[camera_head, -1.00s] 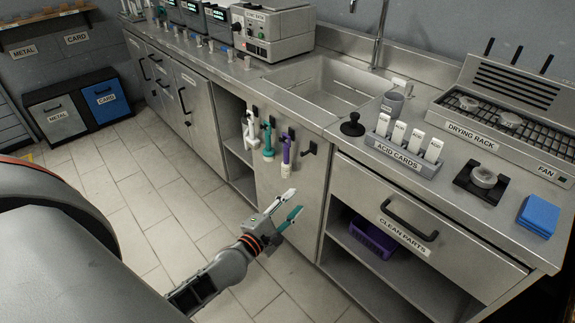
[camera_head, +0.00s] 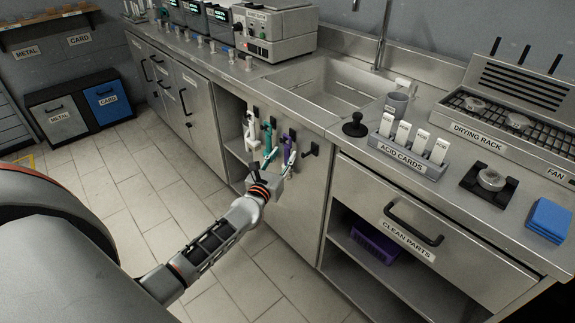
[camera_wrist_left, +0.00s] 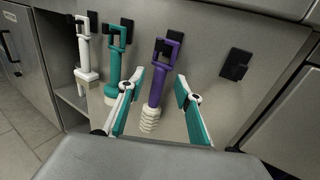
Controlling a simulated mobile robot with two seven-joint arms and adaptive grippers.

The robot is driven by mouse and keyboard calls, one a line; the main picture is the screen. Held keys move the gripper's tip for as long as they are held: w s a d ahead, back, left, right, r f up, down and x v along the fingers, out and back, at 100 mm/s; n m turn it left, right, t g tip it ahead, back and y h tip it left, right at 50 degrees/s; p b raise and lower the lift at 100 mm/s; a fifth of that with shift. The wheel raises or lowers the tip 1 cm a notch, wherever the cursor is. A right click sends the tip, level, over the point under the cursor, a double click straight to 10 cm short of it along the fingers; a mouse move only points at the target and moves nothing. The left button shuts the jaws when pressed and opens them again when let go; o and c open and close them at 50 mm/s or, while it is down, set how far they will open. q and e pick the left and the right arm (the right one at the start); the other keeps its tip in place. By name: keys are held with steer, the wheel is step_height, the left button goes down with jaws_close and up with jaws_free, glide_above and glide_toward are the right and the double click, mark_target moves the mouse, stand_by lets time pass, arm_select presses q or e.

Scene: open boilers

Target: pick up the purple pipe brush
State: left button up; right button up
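The purple pipe brush (camera_wrist_left: 165,72) hangs handle-up from a black hook on the cabinet panel, its pale ribbed bristles (camera_wrist_left: 151,119) at the bottom. Its purple handle also shows in the head view (camera_head: 291,137). My left gripper (camera_wrist_left: 159,87) is open, with one teal-and-white finger on each side of the brush in the wrist view. I see gaps between the fingers and the brush; how far the fingertips are from it in depth is unclear. In the head view my left gripper (camera_head: 279,157) covers the brush's lower part. My right gripper is not in view.
A teal brush (camera_wrist_left: 113,60) and a white brush (camera_wrist_left: 84,52) hang to the left of the purple one. An empty black hook (camera_wrist_left: 236,65) is to its right. The sink (camera_head: 322,88) is above, and an open shelf with a purple basket (camera_head: 375,244) is at lower right.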

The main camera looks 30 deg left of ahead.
arm_select(q)
steer(key=shift+w+a+f, duration=0.1)
steer(key=shift+w+a, duration=0.1)
steer(key=shift+w, duration=0.65)
jaws_close()
